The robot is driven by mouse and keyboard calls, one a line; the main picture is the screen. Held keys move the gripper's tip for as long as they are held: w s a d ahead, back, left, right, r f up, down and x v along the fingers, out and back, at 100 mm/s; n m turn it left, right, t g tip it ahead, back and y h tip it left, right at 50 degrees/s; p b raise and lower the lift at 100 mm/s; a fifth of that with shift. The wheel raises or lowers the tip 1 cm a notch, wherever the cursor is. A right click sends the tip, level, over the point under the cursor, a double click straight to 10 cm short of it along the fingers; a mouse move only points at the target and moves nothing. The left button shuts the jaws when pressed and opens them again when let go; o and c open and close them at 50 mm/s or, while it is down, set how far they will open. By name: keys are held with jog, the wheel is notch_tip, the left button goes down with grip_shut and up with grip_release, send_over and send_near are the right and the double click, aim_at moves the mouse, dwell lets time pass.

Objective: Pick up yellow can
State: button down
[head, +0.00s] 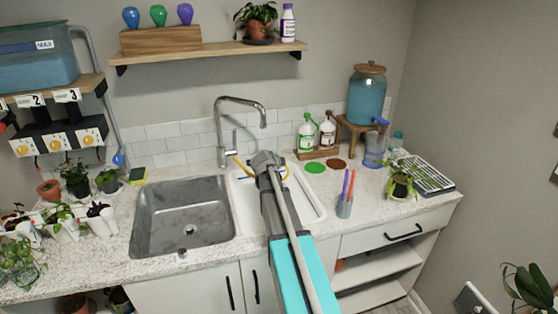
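Thin curved yellow parts (240,164) show on both sides of my gripper (264,162), over the white basin (315,208) right of the grey sink. They may belong to the yellow can; its body is hidden behind my gripper and arm. My gripper reaches away from the camera, and its fingertips are not clearly seen. I cannot tell whether it touches the yellow thing or holds it, or whether it is open or shut.
The grey sink (163,240) is empty, with a tall faucet (219,125) behind. Spray bottles (327,134), a cup of pens (345,207), a clear pitcher (374,148) and a potted plant (399,187) stand to the right. Small pots line the left counter.

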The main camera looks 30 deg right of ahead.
jog(key=s+a+r+p, duration=0.3)
jog(key=s+r, duration=0.1)
jog(key=s, duration=0.4)
jog(key=shift+a, duration=0.4)
